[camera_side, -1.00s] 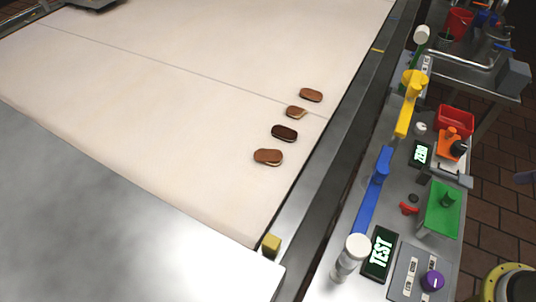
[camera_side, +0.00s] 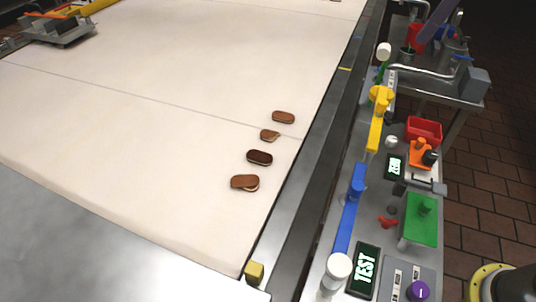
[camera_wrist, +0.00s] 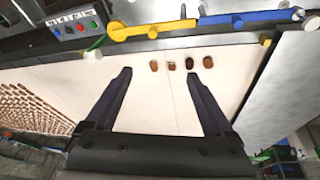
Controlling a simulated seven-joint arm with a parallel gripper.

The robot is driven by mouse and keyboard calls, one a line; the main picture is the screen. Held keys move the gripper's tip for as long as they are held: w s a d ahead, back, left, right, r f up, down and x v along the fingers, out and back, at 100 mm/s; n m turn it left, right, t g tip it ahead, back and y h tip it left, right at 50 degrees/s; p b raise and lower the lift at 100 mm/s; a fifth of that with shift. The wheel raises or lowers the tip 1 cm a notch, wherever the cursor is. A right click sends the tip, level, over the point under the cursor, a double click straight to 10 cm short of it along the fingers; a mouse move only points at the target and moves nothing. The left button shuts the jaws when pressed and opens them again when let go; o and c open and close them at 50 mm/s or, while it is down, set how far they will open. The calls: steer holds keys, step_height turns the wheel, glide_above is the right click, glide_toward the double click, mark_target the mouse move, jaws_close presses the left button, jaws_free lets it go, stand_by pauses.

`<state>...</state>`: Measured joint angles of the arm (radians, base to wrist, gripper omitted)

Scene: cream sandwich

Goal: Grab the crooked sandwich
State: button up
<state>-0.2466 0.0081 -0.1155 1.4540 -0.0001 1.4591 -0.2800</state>
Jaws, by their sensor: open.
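Several cream sandwiches lie in a short row near the right edge of a pale belt in the side view. The nearest, brown one (camera_side: 244,182) shows pale cream at its lower right, its layers looking offset. A very dark one (camera_side: 259,157) looks aligned. A smaller brown one (camera_side: 269,135) shows cream at its right and looks uneven. The farthest brown one (camera_side: 283,117) looks even. Which is the crooked one I cannot tell surely. My gripper (camera_wrist: 160,74) is open and empty in the wrist view, its dark fingers apart, with the row (camera_wrist: 172,65) beyond the fingertips.
A metal rail edges the belt (camera_side: 150,150). Beside it stands a control panel with a blue lever (camera_side: 350,205), a yellow lever (camera_side: 376,120) and a red bin (camera_side: 424,130). Many brown pieces (camera_wrist: 35,108) lie at the left in the wrist view.

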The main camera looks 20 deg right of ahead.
steer(key=w+a+f+n+g, duration=0.1)
steer(key=w+a+f+n, duration=0.1)
steer(key=w+a, duration=0.65)
steer(key=n+g+h, duration=0.1)
steer(key=n+g, duration=0.2)
steer(key=n, duration=0.1)
glide_above(245, 180)
steer(key=f, duration=2.7)
steer(key=shift+w+a+f, duration=0.1)
steer(key=shift+w+a, duration=0.05)
steer(key=shift+a, duration=0.05)
steer(key=shift+d+f, duration=0.2)
steer(key=shift+f, duration=2.35)
jaws_close()
